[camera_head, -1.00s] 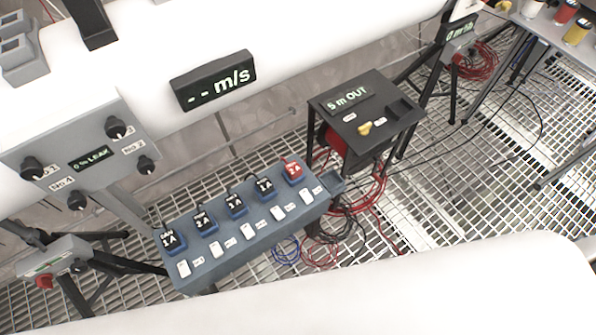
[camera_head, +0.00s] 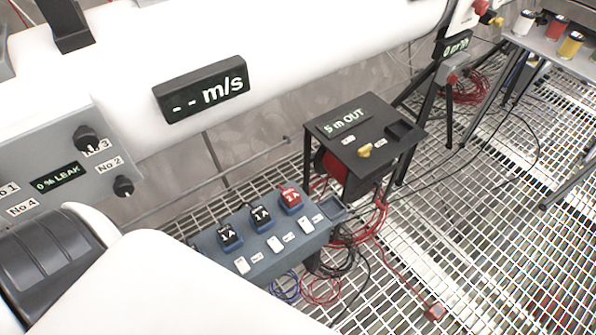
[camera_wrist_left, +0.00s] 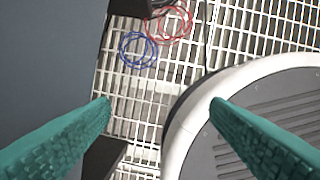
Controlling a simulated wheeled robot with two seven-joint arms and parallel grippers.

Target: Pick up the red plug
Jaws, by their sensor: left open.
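A red plug (camera_head: 290,197) marked 2 A sits in the right end of a blue-grey socket strip (camera_head: 262,268) in the head view. Two dark blue plugs marked 1 A, a middle one (camera_head: 261,218) and a left one (camera_head: 229,237), sit beside it. A small red block (camera_head: 435,311) on a red cable lies on the floor grating to the right. My left gripper (camera_wrist_left: 160,103) shows in the left wrist view with its two teal fingers wide apart and nothing between them. Its fingers do not show in the head view. My right gripper is not in view.
A black box on legs (camera_head: 366,131) reading "5 m OUT" stands right of the strip. A white pipe (camera_head: 300,55) runs behind, with a grey knob panel (camera_head: 62,150) at left. Blue coils (camera_wrist_left: 138,50) and red coils lie on the grating. A table with cups is at far right.

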